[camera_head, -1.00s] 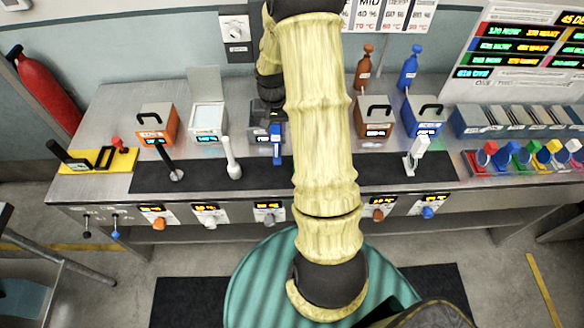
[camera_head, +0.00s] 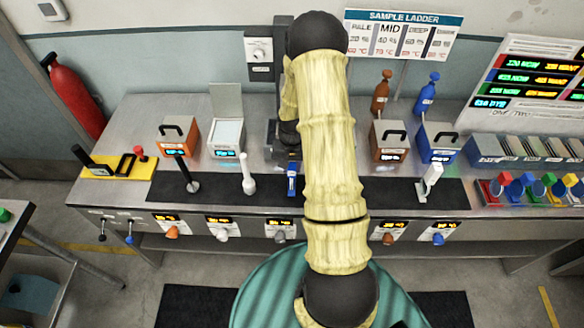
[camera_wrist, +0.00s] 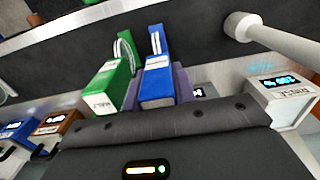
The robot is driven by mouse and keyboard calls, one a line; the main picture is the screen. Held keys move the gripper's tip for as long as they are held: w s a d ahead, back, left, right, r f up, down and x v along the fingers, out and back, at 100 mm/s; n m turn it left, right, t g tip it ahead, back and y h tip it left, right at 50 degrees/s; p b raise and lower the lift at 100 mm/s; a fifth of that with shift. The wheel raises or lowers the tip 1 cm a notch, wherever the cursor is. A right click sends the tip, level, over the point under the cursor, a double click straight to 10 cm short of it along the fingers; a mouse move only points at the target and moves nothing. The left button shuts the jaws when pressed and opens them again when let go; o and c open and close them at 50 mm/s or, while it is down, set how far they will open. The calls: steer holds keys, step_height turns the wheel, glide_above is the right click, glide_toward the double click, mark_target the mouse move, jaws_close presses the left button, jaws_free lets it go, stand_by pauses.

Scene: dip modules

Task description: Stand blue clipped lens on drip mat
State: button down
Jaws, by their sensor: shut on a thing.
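The blue clipped lens (camera_head: 291,180) is held upright over the long black drip mat (camera_head: 220,192) at the front of the bench. My gripper (camera_head: 289,152) is shut on it, partly hidden by my arm. In the wrist view the blue lens (camera_wrist: 157,82) sits between the purple fingers of my gripper (camera_wrist: 158,92), with a pale label on its end. A green clipped lens (camera_wrist: 108,90) stands just left of it there, close to one finger. I cannot tell whether the blue lens touches the mat. My arm hides the mat to its right in the head view.
A white stick (camera_head: 247,174) and a black stick (camera_head: 187,174) stand on the mat left of the blue lens. Orange (camera_head: 177,137) and white (camera_head: 227,138) boxes stand behind them. A white-handled tool (camera_head: 430,182) stands at the right.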

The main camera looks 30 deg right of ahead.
steer(key=shift+f, duration=1.1)
steer(key=shift+f, duration=0.1)
steer(key=c, duration=1.1)
jaws_free()
step_height(320, 180, up, 12)
steer(key=b, duration=0.4)
steer(key=shift+w+r, duration=0.1)
steer(key=shift+r, duration=0.15)
